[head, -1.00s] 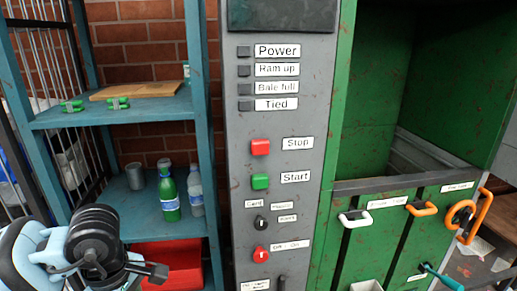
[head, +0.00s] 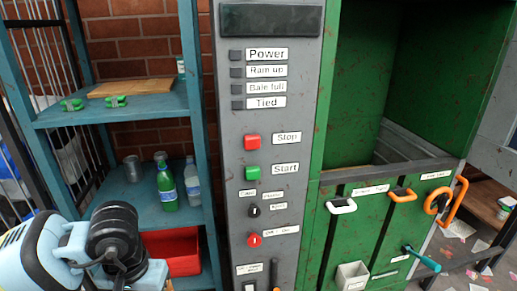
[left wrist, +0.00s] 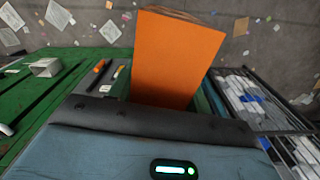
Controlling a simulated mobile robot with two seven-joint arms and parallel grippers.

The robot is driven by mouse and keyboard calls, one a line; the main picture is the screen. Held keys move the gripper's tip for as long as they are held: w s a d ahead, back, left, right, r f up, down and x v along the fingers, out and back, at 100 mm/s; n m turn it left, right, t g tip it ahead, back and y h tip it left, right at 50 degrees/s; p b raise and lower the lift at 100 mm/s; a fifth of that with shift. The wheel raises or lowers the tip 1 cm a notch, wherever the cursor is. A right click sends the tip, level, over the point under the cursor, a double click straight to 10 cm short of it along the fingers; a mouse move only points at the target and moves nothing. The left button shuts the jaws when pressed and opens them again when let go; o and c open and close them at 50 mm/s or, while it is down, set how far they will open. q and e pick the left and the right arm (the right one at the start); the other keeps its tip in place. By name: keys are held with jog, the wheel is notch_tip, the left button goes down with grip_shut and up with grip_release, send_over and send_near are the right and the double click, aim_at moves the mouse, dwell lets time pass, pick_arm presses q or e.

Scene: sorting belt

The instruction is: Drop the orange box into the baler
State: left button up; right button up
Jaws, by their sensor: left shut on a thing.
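The orange box (left wrist: 178,55) shows in the left wrist view, held upright in front of the wrist. My left gripper (left wrist: 163,98) is shut on it; the box hides much of the fingers. In the head view my left arm is at the lower left, with its gripper and the box out of view. The green baler (head: 333,235) stands at the right of the head view, its chamber open above the front doors. My left arm is left of the baler, in front of the shelf. My right gripper is not in view.
A grey control panel (head: 275,130) with a red stop and a green start button stands left of the chamber. A blue shelf (head: 125,115) holds bottles, a board and a red bin (head: 172,250). Handles and a small grey holder (head: 352,276) stick out from the baler front.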

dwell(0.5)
pick_arm(q)
jog(key=d, duration=1.4)
jog(key=shift+d, duration=0.25)
